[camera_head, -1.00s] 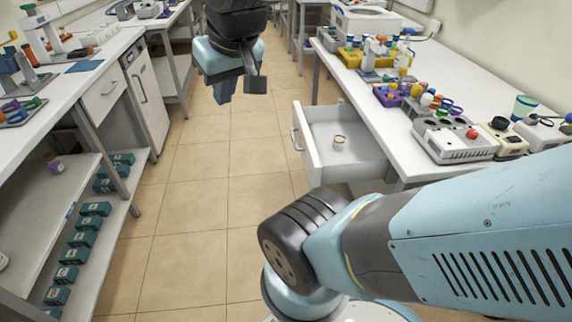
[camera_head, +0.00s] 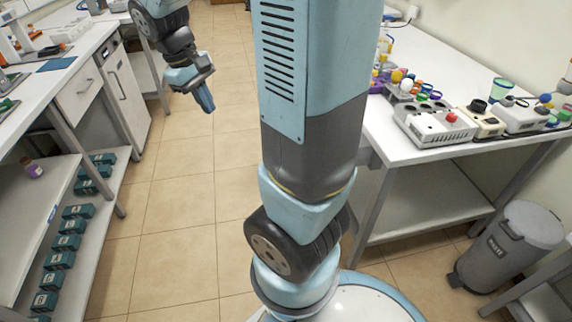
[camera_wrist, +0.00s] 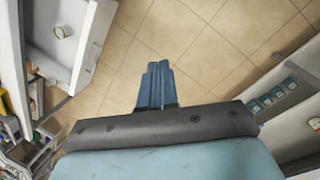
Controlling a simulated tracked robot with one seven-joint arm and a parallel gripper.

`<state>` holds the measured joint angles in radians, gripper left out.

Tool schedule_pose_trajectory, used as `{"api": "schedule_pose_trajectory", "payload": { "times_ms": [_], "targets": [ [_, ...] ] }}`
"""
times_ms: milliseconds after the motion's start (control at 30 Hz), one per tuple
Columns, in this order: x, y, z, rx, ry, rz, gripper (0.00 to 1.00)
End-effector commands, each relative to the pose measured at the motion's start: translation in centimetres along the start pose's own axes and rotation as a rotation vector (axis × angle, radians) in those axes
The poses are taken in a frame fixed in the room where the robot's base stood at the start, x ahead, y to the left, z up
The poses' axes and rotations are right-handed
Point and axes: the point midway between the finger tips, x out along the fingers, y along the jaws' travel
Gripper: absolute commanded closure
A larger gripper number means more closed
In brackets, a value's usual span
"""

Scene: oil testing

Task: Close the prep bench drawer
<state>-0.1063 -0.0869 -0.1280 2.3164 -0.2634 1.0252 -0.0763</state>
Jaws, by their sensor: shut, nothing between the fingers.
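The open drawer (camera_wrist: 93,32) of the right-hand bench shows at the upper left of the wrist view, pulled out with its handle outward. In the head view my arm hides the drawer; the bench's white top (camera_head: 455,75) shows to the right of my arm. My gripper (camera_head: 208,108) hangs over the aisle floor, left of the arm's upright link, shut and empty. Its closed blue fingers (camera_wrist: 155,66) show over floor tiles in the wrist view, to the right of the drawer front and apart from it.
The left bench has a shut drawer (camera_head: 79,97) and a lower shelf with teal boxes (camera_head: 66,242). Racks and instruments (camera_head: 435,122) crowd the right bench top. A grey bin (camera_head: 520,238) stands at the lower right. The tiled aisle (camera_head: 180,190) is clear.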

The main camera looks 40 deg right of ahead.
Motion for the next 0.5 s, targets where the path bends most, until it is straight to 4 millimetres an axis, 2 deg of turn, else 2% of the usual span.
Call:
{"api": "schedule_pose_trajectory", "payload": {
  "times_ms": [200, 500],
  "targets": [
    [4.2, 1.0, -2.7, -0.074, -0.161, 0.048, 1.00],
    [10.3, 2.2, -5.6, -0.182, -0.374, 0.123, 1.00]
  ]
}}
